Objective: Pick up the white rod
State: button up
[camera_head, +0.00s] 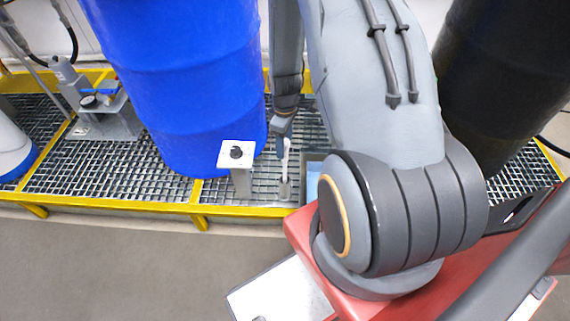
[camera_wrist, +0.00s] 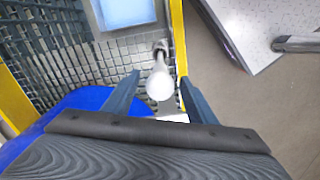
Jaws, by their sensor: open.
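The white rod (camera_head: 286,158) stands upright in a small grey metal holder (camera_head: 285,190) on the grating, just right of the blue drum. In the wrist view the rod (camera_wrist: 160,82) is seen almost end-on, its rounded white end toward the camera and its base at the holder (camera_wrist: 160,47). My gripper (camera_head: 283,132) is open at the rod's upper part. In the wrist view its two blue-grey fingers (camera_wrist: 160,76) lie left and right of the rod, with a visible gap on each side. Part of the gripper is hidden by its wrist in the head view.
A blue drum (camera_head: 180,80) stands close left, a black drum (camera_head: 505,80) at right. A white plate with a black knob (camera_head: 237,153) sits on a post left of the rod. The yellow rail (camera_head: 150,206) edges the grating (camera_head: 120,170). A light blue block (camera_wrist: 124,12) lies beyond the holder.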

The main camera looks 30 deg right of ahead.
jog(key=shift+f, duration=0.6)
jog(key=c, duration=1.2)
jog(key=shift+o, duration=0.2)
jog(key=shift+r, duration=0.15)
